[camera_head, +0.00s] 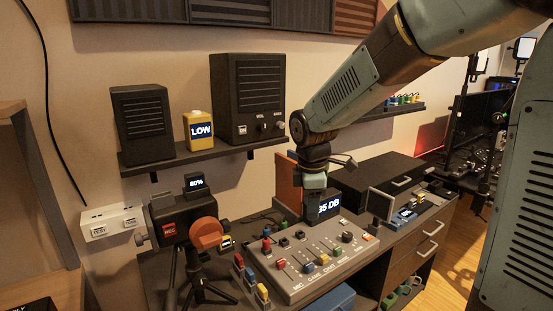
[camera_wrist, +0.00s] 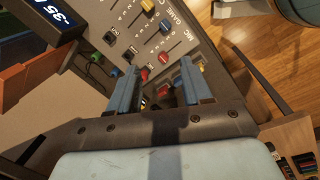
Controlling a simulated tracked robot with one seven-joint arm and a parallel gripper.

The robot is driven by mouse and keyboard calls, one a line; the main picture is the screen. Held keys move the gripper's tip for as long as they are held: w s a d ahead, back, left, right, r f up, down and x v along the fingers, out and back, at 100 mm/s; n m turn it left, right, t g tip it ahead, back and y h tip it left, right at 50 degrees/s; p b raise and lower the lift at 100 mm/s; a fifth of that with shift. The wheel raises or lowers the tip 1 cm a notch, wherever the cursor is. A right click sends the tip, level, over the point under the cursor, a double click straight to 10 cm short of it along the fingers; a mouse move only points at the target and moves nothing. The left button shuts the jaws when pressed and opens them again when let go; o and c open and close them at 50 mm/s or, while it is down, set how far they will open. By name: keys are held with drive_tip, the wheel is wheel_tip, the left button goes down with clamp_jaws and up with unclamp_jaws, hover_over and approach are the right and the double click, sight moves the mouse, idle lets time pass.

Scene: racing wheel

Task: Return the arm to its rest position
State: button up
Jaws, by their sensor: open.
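My arm reaches down from the upper right in the head view. My gripper (camera_head: 312,192) is above the back of the grey mixer panel (camera_head: 315,262), close to the "35 DB" display (camera_head: 329,205). Its fingertips are hard to make out there. In the wrist view my gripper (camera_wrist: 157,80) has its two blue fingers apart with nothing held between them. Red, yellow and blue slider knobs on the mixer panel (camera_wrist: 185,42) show beyond the fingers. I cannot tell whether the fingers touch any of it.
A camera on a tripod (camera_head: 180,218) stands left of the mixer. A wall shelf (camera_head: 205,157) carries two dark speakers and a yellow "LOW" container (camera_head: 198,130). A dark drawer unit (camera_head: 378,183) is at the right. Open floor (camera_head: 448,270) lies beyond it.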

drive_tip(key=s+d+r+m+t, duration=0.2)
drive_tip(key=s+d+r+m, duration=0.3)
drive_tip(key=s+d+m, duration=0.2)
drive_tip(key=s+d+r+m+t, duration=0.2)
drive_tip(key=s+d+r+m, duration=0.3)
drive_tip(key=s+m, duration=0.6)
drive_tip(key=s+d, duration=0.1)
drive_tip(key=d, duration=0.1)
drive_tip(key=shift+d, duration=0.4)
